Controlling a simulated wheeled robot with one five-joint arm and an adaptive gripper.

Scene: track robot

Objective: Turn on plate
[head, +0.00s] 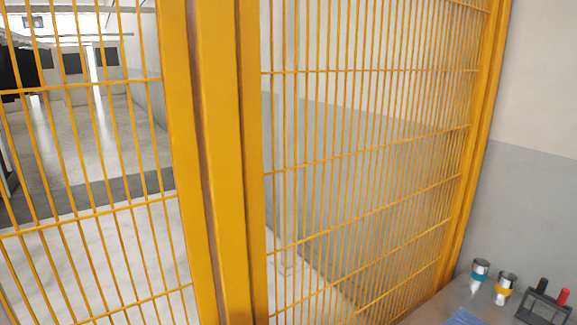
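No plate that I can make out is in the head view. My gripper is not in view, and neither is my arm. At the bottom right, part of a grey table top (452,298) shows. On it stand a silver cup with a blue band (479,274) and a silver cup with an orange band (504,287). Right of them is a dark holder (541,306) with a black handle and a red handle standing up. A blue flat thing (463,318) is cut off by the bottom edge.
A yellow wire fence (365,150) with thick yellow posts (215,150) fills most of the view. Behind it is a pale floor (100,250) with a dark strip. A wall, white above and grey below (525,200), stands at the right.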

